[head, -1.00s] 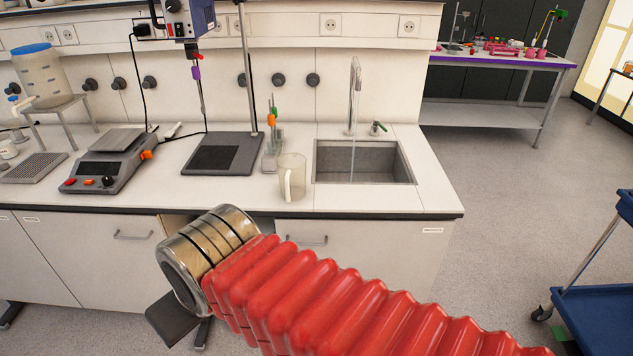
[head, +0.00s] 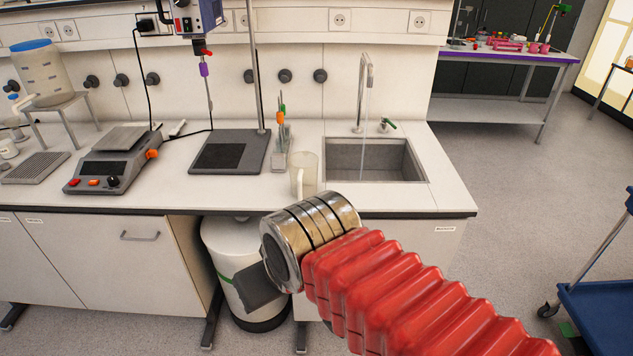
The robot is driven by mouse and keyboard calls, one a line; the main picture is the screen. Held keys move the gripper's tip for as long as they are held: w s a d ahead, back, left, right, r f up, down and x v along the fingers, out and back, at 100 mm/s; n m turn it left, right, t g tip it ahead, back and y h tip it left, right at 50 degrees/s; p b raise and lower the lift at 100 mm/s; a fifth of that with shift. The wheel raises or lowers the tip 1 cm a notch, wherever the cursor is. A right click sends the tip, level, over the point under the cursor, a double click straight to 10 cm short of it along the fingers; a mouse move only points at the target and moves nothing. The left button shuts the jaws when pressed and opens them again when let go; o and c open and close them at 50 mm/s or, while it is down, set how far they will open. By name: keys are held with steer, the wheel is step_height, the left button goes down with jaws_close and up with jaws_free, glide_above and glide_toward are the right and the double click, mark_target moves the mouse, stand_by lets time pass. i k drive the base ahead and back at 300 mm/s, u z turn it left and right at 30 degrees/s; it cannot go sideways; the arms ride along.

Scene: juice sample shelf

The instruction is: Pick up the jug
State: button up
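The jug (head: 305,176) is a pale, translucent vessel with a handle on its left side. It stands upright on the white counter, left of the sink, and its lower part is partly hidden by my arm. My gripper (head: 257,289) shows as a dark flat piece at the end of the metal wrist, below and left of the jug in the picture and in front of the counter. It appears apart from the jug. The wrist hides much of the gripper, so I cannot tell its opening.
The sink (head: 376,160) with its tap (head: 362,90) lies right of the jug. A rack (head: 279,150) and a stand with a dark base (head: 230,153) are to its left. A white bin (head: 228,250) stands under the counter. A blue cart (head: 600,305) is at right.

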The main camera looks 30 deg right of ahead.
mark_target(303, 165)
steer(key=u, duration=0.05)
steer(key=i, duration=1)
steer(key=z, duration=0.05)
